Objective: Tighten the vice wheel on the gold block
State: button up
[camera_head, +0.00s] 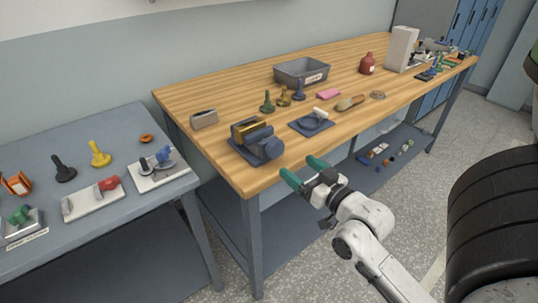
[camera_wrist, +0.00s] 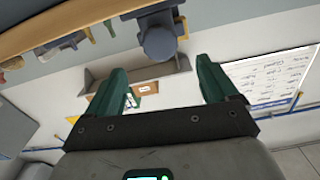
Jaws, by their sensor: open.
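The blue-grey vice (camera_head: 240,150) stands near the front left corner of the wooden bench. The gold block (camera_head: 243,128) sits in its jaws. The rounded blue vice wheel (camera_head: 271,148) faces the bench's front edge; in the wrist view the wheel (camera_wrist: 160,42) shows ahead, between the fingertip directions. My gripper (camera_head: 299,167) is open and empty, its two green fingers pointing toward the vice from just off the front edge. It is apart from the wheel. In the wrist view my gripper (camera_wrist: 161,66) has its fingers wide apart. The gold block is not clear there.
On the bench a blue plate with a ring (camera_head: 311,123), green and blue knobbed pieces, a grey bin (camera_head: 302,72) and a metal block (camera_head: 204,119) stand around the vice. A grey table (camera_head: 130,205) with fixtures adjoins at left.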

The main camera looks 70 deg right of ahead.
aim_at(278, 151)
jog(key=p+x, duration=0.1)
jog(key=x, duration=0.8)
jog(key=shift+w, duration=0.2)
jog(key=shift+c, duration=0.2)
jog(key=c, duration=1)
jog(key=m+p, duration=0.1)
jog(key=m, duration=0.1)
jog(key=shift+r+m, duration=0.15)
jog(key=shift+m, duration=0.15)
jog(key=shift+m+p, duration=0.35)
jog(key=shift+m, duration=0.85)
jog(key=shift+f, duration=0.25)
jog(key=o, duration=1)
jog(key=shift+o, duration=0.2)
